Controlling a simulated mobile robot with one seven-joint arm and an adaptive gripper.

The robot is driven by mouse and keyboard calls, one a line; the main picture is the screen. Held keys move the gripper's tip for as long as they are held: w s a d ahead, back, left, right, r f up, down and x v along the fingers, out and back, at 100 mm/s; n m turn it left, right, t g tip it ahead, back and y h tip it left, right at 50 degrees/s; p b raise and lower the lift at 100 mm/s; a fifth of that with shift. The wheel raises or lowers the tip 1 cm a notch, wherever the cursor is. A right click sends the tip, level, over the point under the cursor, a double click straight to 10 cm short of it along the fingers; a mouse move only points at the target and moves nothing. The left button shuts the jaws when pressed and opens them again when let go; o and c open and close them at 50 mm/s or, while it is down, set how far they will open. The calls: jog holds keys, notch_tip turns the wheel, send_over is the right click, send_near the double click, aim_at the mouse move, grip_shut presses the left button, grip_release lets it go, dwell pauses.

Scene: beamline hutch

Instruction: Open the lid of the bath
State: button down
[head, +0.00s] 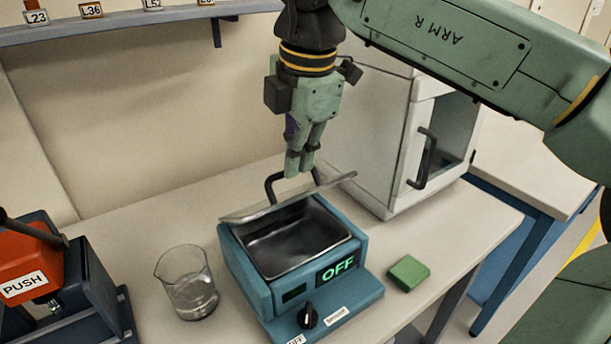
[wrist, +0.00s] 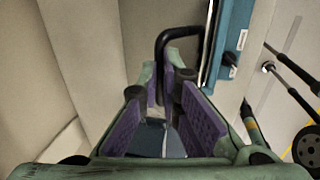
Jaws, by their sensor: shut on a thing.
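The bath (head: 258,290) is a blue box with a dark metal basin, a knob and a green "OFF" display, standing on the bench. Its grey lid (head: 243,215) is raised and tilted up at the back, seen nearly edge-on, so the basin shows open in front. A dark bar handle (head: 270,186) stands out behind the lid. My gripper (head: 299,168) points down above the lid and is shut on the handle. In the wrist view the handle (wrist: 165,42) runs down between the purple finger pads, which hide part of it.
A glass beaker (head: 188,285) stands left of the bath, and a green block (head: 408,272) lies to its right. A white cabinet (head: 377,150) stands behind right. An orange "PUSH" device (head: 28,265) is at far left. A shelf (head: 130,22) hangs above.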

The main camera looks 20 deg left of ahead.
jog(key=w+a+r+p, duration=0.1)
jog(key=w+a, duration=0.3)
jog(key=a, duration=0.2)
jog(key=shift+w+a+r+p, duration=0.25)
jog(key=shift+w+a+p, duration=0.1)
jog(key=shift+a, duration=0.05)
jog(key=c, duration=2.4)
grip_release()
jog(key=shift+w+a+f, duration=0.1)
jog(key=shift+w+a, duration=0.05)
jog(key=c, duration=1.8)
grip_release()
jog(key=shift+f, duration=0.1)
jog(key=shift+c, duration=0.2)
jog(key=shift+o, duration=0.7)
jog(key=shift+w+a+f, duration=0.15)
jog(key=shift+w+a, duration=0.05)
jog(key=shift+w, duration=0.15)
jog(key=w+a+r, duration=0.6)
jog(key=a+r, duration=0.1)
jog(key=a, duration=0.1)
jog(key=shift+r, duration=0.2)
